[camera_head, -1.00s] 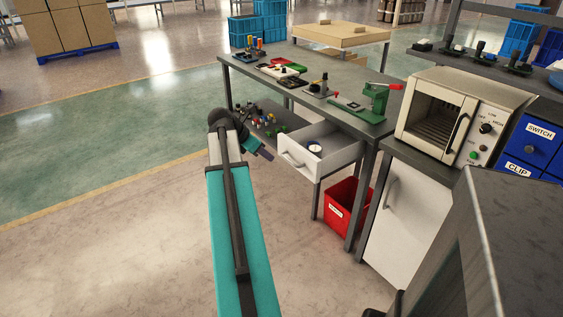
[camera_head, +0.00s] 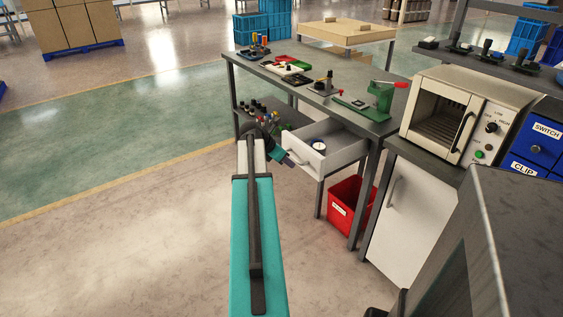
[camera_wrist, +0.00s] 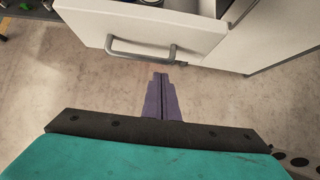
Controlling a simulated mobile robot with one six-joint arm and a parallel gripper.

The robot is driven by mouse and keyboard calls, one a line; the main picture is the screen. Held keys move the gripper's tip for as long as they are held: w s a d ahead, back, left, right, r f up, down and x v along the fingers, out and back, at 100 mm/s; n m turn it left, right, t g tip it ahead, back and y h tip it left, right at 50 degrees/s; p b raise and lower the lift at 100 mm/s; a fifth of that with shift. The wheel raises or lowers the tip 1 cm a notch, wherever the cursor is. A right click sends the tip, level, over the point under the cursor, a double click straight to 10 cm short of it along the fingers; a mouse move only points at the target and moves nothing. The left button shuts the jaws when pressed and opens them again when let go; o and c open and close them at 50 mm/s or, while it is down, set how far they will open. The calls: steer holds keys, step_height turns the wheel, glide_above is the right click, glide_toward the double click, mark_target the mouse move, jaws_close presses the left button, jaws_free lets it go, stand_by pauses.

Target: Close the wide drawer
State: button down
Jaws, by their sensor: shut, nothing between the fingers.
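The wide drawer (camera_head: 345,152) is white and stands pulled out under the grey workbench (camera_head: 300,88). A small round gauge-like item (camera_head: 319,146) lies inside it. In the wrist view the drawer's white front (camera_wrist: 170,28) crosses the top, with its grey bar handle (camera_wrist: 140,54). My gripper (camera_wrist: 161,78) is shut and empty, with its fingertips just below the handle in the picture. I cannot tell whether they touch the drawer. In the head view my gripper (camera_head: 287,158) is small and partly hidden by my arm, close to the drawer's front left side.
A red bin (camera_head: 344,204) stands on the floor below the drawer. A white cabinet (camera_head: 408,218) with an oven (camera_head: 440,125) on top is to the right. Small parts stand on the bench and its lower shelf. The floor at left is clear.

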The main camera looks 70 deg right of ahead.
steer(key=shift+s+d+f, duration=0.2)
steer(key=shift+s+d, duration=0.3)
steer(key=shift+d, duration=0.35)
